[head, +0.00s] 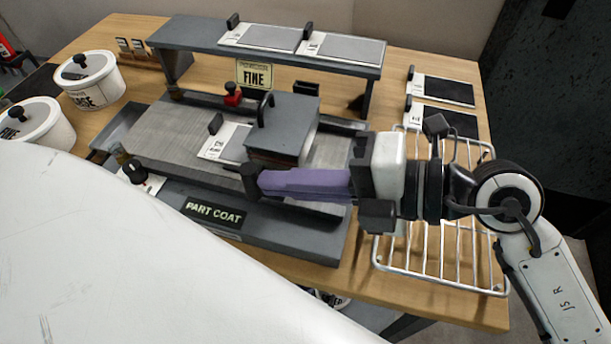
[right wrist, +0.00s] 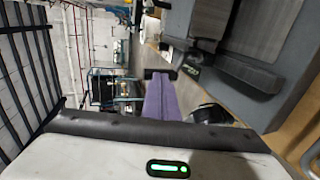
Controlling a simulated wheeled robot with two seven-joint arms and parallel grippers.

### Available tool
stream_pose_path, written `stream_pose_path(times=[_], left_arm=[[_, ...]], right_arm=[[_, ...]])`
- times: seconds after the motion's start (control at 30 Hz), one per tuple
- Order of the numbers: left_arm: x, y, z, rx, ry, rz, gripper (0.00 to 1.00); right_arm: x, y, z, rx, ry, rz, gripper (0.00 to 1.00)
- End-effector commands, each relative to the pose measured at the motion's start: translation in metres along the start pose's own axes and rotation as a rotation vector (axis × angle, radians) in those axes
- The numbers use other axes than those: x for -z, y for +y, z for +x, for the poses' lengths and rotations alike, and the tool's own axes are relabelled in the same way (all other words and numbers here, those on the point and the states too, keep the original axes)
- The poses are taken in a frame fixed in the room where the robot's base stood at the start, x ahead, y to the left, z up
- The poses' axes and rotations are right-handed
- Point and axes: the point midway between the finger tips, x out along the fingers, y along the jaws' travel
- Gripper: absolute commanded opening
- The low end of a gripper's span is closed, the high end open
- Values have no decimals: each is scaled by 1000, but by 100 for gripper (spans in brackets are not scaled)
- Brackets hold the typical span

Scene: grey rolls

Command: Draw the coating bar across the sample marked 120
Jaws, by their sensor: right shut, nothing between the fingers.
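A sample card (head: 222,141) with a white label and a black clip lies on the grey bed of the coating machine (head: 180,128). Its number is too small to read surely. A grey block (head: 290,112) with a black handle and a brownish lower layer stands on the bed, right of the label, and hides part of the bed. I cannot tell which part is the coating bar. My right gripper (head: 250,180), with purple fingers, is shut and empty, over the bed's front side, in front of the block. The fingers also show in the right wrist view (right wrist: 161,92). My left gripper is not in view.
A grey shelf (head: 190,32) with two grey sample cards spans the back, a FINE sign (head: 254,75) below it. White tubs (head: 90,78) stand at left. Two black panels (head: 442,90) and a wire rack (head: 440,262) lie at right, the rack partly under my right arm.

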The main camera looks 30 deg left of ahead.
Motion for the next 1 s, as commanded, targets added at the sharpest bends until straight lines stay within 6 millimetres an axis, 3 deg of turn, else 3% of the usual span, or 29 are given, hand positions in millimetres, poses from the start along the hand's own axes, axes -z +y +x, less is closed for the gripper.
stream_pose_path(times=[1.0], left_arm=[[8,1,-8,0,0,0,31]], right_arm=[[1,10,30,-1,2,0,0]])
